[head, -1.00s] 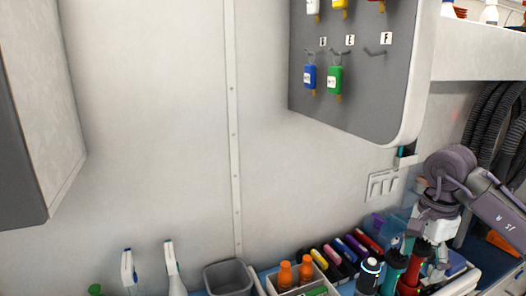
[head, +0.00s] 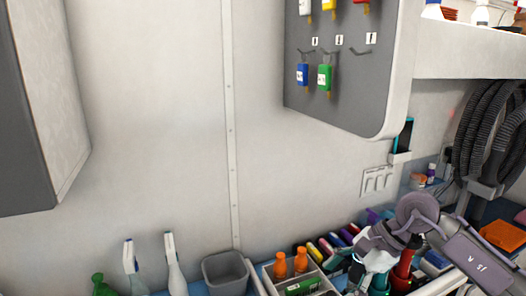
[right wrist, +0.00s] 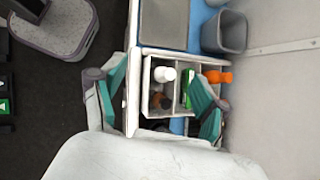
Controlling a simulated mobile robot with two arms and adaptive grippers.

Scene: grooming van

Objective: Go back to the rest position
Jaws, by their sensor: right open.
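My right arm comes in from the lower right of the head view, in front of the crowded counter. Its gripper (head: 368,284) hangs over the bottles and the caddy, partly cut off by the frame edge. In the right wrist view the teal fingers of this gripper (right wrist: 160,88) are spread apart with nothing held between them. Below them is a white divided caddy (right wrist: 150,51) with bottles in it. I cannot tell whether the fingers touch the caddy. My left gripper is in neither view.
A grey hook board (head: 345,85) with coloured tags hangs above. Black hoses (head: 490,135) hang at the right. The wall in the middle is bare.

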